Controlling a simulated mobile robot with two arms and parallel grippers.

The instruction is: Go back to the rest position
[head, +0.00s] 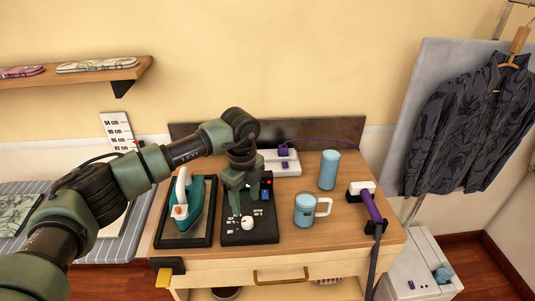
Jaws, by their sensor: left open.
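My left arm comes in from the left and reaches over the wooden table (345,225). My left gripper (246,207) points down over a black panel (262,236) with small white marks, a blue part and a white knob (247,223). Its jaws are open and no object shows between them. I cannot tell whether the fingertips touch the panel or the knob. My right gripper is not in view.
Left of the gripper, a teal iron (190,206) rests on a black tray (163,222). To the right stand a blue mug (305,208), a blue cylinder (329,170) and a purple-handled device (373,206). Behind is a white base with a purple plug (283,153).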

